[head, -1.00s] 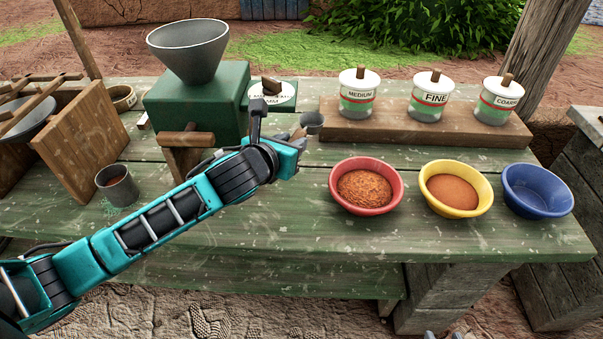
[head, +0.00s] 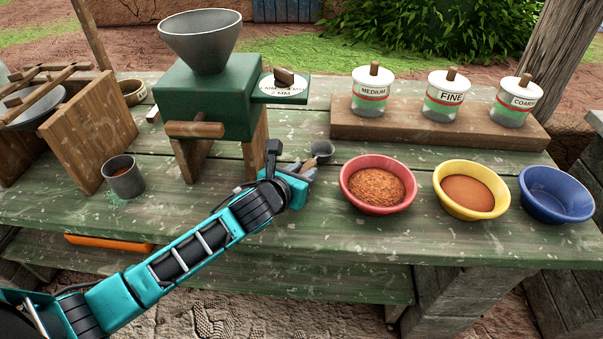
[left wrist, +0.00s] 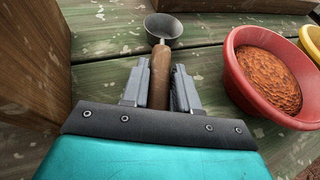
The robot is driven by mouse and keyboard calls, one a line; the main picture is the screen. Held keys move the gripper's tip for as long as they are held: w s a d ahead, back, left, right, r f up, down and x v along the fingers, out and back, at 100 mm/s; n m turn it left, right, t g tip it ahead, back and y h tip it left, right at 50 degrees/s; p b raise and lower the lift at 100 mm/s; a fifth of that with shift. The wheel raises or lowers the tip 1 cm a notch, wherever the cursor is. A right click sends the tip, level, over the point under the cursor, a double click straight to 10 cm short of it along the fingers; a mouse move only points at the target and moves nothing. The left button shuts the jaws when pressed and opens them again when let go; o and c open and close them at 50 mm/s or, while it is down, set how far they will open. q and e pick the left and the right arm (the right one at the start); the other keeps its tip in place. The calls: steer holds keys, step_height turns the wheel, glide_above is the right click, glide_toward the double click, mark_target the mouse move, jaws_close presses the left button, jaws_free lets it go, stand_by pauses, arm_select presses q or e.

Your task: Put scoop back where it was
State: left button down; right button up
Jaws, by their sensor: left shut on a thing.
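The scoop (left wrist: 163,27) has a round grey metal cup and a wooden handle. In the left wrist view its handle lies between the two fingers of my left gripper (left wrist: 161,84), which is shut on it. In the head view the scoop cup (head: 322,149) shows just beyond my left gripper (head: 305,170), over the green table between the grinder and the red bowl. The cup opening faces up and looks empty. I cannot tell whether the scoop touches the table. My right gripper is not in view.
The red bowl (head: 378,187) with coarse grains is close on the right, then a yellow bowl (head: 469,190) and an empty blue bowl (head: 556,194). The green grinder (head: 207,110) stands behind left. A metal cup (head: 124,178) is at left. Lidded jars (head: 446,98) stand on a board behind.

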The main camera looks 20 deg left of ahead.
arm_select(q)
steer(key=shift+f, duration=0.1)
steer(key=c, duration=0.8)
jaws_free()
steer(key=shift+c, duration=0.2)
steer(key=p+v, duration=0.1)
steer(key=v, duration=1.1)
steer(key=shift+p, duration=0.4)
